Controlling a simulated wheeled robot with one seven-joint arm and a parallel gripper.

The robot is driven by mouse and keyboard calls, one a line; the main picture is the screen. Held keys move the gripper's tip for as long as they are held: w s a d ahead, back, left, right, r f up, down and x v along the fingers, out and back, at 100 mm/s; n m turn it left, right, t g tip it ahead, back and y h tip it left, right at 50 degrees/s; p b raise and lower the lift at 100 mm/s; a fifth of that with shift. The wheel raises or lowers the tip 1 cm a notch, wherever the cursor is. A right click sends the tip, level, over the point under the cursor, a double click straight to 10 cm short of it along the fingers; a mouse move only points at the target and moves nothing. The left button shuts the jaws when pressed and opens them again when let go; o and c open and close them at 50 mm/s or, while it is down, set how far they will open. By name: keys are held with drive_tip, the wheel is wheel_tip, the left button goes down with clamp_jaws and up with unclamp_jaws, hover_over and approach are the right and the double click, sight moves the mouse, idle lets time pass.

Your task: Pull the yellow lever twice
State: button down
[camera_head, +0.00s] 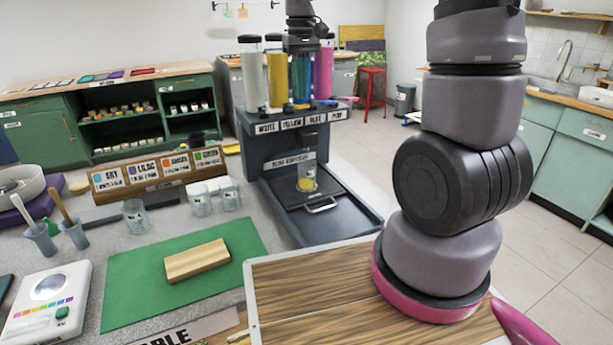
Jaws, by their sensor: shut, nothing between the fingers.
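The paint dispenser (262,150) stands at the back middle of the worktop, with white, yellow, blue and pink tubes on top. The yellow tube (277,78) is second from the left, above the label "YELLOW" (291,124). The yellow lever cannot be made out clearly at this size. My gripper (301,98) hangs down from the top of the view, in front of the blue tube (306,75) and just right of the yellow one. It is shut and empty; contact with a lever cannot be told. A clear cup (306,179) with some yellow in it stands under the outlet.
A drip tray with a handle (320,205) extends forward from the dispenser. Clear cups (200,198) and a labelled colour rack (160,172) stand left of it. A wooden block (196,260) lies on a green mat (125,285) in front.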

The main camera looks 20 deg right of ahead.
drive_tip(key=shift+r, duration=3)
drive_tip(key=s+d+r+m+t+y, duration=0.1)
drive_tip(key=s+d+r+m+t, duration=0.2)
drive_tip(key=s, duration=0.6)
drive_tip(key=s+d+r+m+t+y, duration=0.1)
drive_tip(key=s+d+r+m+t, duration=0.1)
drive_tip(key=s, duration=0.8)
wheel_tip(320, 180, up, 2)
drive_tip(key=shift+d+m+t, duration=0.4)
drive_tip(key=shift+m+t, duration=0.3)
drive_tip(key=shift+t, duration=0.4)
